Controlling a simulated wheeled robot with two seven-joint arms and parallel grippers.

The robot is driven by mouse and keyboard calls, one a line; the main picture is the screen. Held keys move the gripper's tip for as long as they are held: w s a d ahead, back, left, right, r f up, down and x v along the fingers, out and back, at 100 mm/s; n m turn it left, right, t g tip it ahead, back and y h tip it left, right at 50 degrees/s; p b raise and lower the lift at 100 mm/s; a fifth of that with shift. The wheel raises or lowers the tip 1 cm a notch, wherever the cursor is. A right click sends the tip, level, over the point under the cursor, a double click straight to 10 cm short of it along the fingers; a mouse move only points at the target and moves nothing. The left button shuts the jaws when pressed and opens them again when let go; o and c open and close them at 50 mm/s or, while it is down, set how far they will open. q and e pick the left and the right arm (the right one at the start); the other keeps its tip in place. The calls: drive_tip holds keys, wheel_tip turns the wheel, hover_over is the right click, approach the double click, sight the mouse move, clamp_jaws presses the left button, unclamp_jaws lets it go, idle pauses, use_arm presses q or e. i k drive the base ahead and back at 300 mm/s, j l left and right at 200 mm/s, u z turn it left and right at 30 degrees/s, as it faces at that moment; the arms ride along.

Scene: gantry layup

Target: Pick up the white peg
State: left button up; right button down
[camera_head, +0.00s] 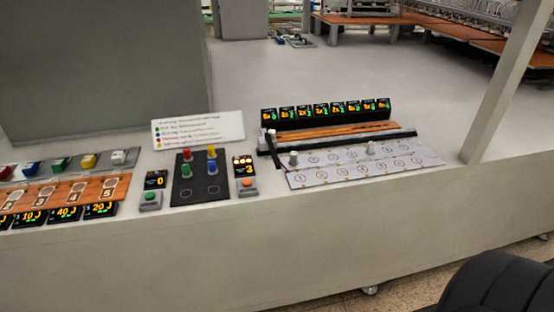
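I cannot tell from the picture which one the task means. A white block (119,157) lies at the right end of the row of coloured blocks on the left; its exact shape is too small to tell. Neither of my grippers shows in the head view.
A black board (200,191) holds red, yellow, green and blue pegs. Button boxes with displays (245,167) flank it. A text sign (198,130) stands behind. A row of lit displays (325,111) backs the grey board. A slanted post (503,80) rises at right.

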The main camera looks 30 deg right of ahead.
sight(293, 161)
drive_tip(key=l, duration=1)
drive_tip(key=k+l, duration=0.1)
drive_tip(key=l, duration=0.9)
